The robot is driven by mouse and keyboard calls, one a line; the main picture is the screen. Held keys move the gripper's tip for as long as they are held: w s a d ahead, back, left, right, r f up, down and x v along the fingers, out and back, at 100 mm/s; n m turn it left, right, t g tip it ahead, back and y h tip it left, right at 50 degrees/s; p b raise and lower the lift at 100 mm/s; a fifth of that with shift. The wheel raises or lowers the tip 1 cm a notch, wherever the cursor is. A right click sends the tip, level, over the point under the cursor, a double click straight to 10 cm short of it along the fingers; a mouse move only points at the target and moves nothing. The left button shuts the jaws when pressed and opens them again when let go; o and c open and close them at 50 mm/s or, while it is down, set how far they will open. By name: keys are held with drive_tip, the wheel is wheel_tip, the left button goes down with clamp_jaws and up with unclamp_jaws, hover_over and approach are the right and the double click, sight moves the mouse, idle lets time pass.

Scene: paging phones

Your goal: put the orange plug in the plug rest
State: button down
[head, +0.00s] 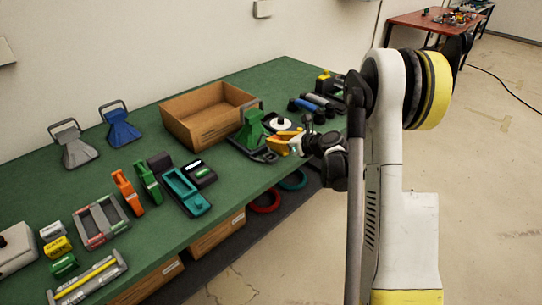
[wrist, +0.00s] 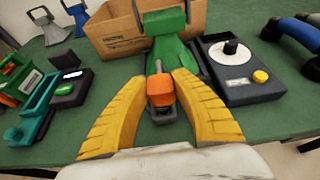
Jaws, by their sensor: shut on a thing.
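The orange plug (wrist: 160,90) is between the yellow fingers of my gripper (wrist: 163,80) in the wrist view; my gripper is shut on it. A dark grey socket-like part (wrist: 165,113) shows just below the plug; I cannot tell whether they touch. In the head view my gripper (head: 286,143) is just right of this green block (head: 253,128), and the plug cannot be made out. I cannot tell for sure which part is the plug rest.
An open cardboard box (head: 208,115) stands behind on the green table (head: 90,158). A dark unit with a white disc (wrist: 231,54) stands close on the right. A teal device (head: 186,190) and orange and green handsets (head: 128,192) lie to the left.

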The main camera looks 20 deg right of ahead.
drive_tip(key=shift+w+a+f, duration=0.55)
drive_tip(key=shift+w+a, duration=0.05)
drive_tip(key=shift+f+b, duration=1.25)
drive_tip(key=shift+f, duration=0.7)
drive_tip(key=shift+f, duration=0.1)
drive_tip(key=shift+f, duration=0.15)
drive_tip(key=c, duration=1.1)
unclamp_jaws()
drive_tip(key=shift+c, duration=0.2)
